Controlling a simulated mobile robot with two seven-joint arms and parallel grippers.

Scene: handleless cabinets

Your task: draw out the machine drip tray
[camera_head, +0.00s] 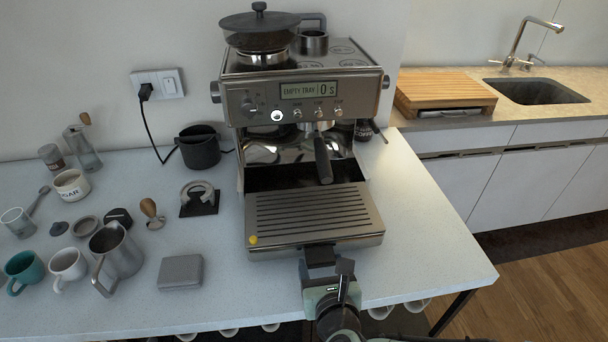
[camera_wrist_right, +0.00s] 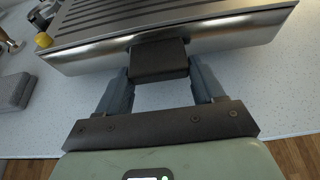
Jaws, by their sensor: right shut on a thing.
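The coffee machine (camera_head: 240,110) stands at the back of the white table, its display reading "EMPTY TRAY". Its drip tray (camera_head: 313,215), with a dark slotted top and a steel front, sticks out toward me. A dark gap shows behind the slotted top, under the machine. My right gripper (camera_head: 321,263) is at the middle of the tray's front. In the wrist view its two fingers (camera_wrist_right: 160,78) are shut on the dark tab (camera_wrist_right: 158,60) on the steel front (camera_wrist_right: 228,35). My left gripper is not in view.
A milk pitcher (camera_head: 116,252), mugs (camera_head: 67,267) and a grey box (camera_head: 181,272) stand on the left of the table. A small yellow piece (camera_head: 253,240) is at the tray's left front corner. The table right of the tray is clear.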

